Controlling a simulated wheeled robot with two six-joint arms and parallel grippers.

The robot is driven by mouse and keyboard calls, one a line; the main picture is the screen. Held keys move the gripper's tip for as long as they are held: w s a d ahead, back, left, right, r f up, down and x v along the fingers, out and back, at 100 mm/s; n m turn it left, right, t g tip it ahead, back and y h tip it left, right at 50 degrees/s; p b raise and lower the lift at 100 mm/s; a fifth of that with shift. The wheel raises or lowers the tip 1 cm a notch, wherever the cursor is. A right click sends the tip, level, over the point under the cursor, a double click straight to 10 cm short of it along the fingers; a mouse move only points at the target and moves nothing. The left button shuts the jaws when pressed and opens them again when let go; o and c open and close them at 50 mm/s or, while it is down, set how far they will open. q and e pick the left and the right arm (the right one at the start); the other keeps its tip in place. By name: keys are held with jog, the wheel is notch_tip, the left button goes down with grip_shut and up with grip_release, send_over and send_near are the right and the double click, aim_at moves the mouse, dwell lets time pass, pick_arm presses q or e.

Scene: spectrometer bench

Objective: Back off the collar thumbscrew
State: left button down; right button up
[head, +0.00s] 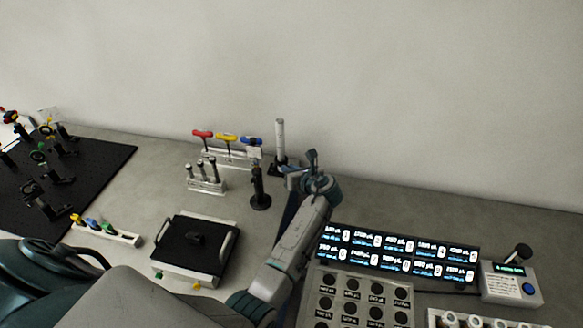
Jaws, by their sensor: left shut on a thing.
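A tall post (280,135) with a pale upper shaft stands upright at the back of the bench, in a dark holder with a collar (281,160) low on it. My left gripper (289,170) reaches the right side of this collar from the front right. Its fingers are shut at the collar, on what appears to be the thumbscrew; the thumbscrew itself is too small and too covered by the fingers to make out. My right gripper is not in view.
A short black post (259,190) stands just left of my gripper. Left of it are a rack of coloured T-handle drivers (231,158), a small post rack (205,185) and a black-topped case (194,249). Lit displays (398,255) lie at right. The back right bench is clear.

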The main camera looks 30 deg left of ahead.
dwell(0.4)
pick_arm(q)
jog(key=c, duration=1.4)
grip_release()
jog(key=shift+a, duration=0.1)
jog(key=shift+a+f, duration=0.1)
jog(key=shift+w, duration=0.1)
